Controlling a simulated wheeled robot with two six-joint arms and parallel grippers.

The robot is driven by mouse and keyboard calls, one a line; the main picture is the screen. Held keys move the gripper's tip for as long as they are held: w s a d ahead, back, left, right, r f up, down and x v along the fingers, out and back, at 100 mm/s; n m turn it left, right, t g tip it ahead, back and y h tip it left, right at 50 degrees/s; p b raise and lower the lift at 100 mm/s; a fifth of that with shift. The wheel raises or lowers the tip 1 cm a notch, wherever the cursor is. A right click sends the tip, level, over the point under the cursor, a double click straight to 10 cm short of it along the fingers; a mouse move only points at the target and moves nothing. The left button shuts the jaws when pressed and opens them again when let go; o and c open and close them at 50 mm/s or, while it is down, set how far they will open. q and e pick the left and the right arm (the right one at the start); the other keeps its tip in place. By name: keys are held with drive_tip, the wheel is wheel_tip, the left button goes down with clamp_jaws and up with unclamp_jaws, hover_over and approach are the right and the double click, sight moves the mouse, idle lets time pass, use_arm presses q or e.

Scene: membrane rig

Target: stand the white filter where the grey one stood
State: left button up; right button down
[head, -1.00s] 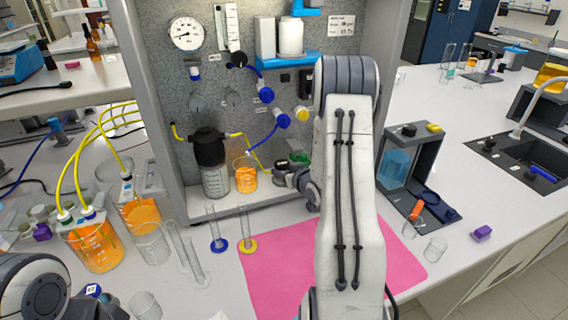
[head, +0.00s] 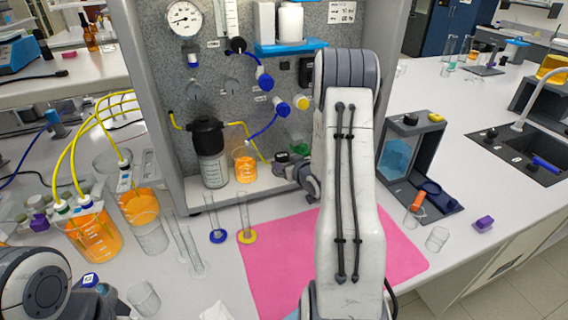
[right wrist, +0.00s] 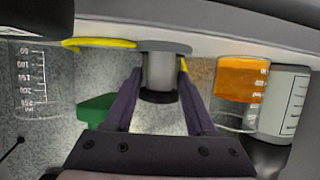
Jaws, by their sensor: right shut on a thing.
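My right gripper (head: 290,170) is at the lower right of the rig panel, partly hidden by my arm in the head view. In the right wrist view its fingers (right wrist: 160,104) are closed on either side of a grey cylinder (right wrist: 159,70) with a black end and a wide grey disc at its other end. I take this cylinder to be the grey filter. A white cylinder (head: 290,22), which looks like the white filter, stands upright on the blue shelf (head: 290,46) higher on the panel. My left arm enters at the lower left; its fingertips are out of view.
Left of the right gripper stand a beaker of orange liquid (head: 245,166) and a black-capped bottle (head: 209,160). Two glass cylinders stand in front. A pink mat (head: 275,265) lies on the bench, mostly clear. A dark frame (head: 425,160) stands right of my arm.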

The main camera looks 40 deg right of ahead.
drive_tip(key=shift+f, duration=0.1)
drive_tip(key=shift+c, duration=0.7)
unclamp_jaws()
drive_tip(key=b+v, duration=0.1)
drive_tip(key=v, duration=0.9)
drive_tip(key=shift+s+b, duration=0.2)
drive_tip(key=shift+b, duration=0.2)
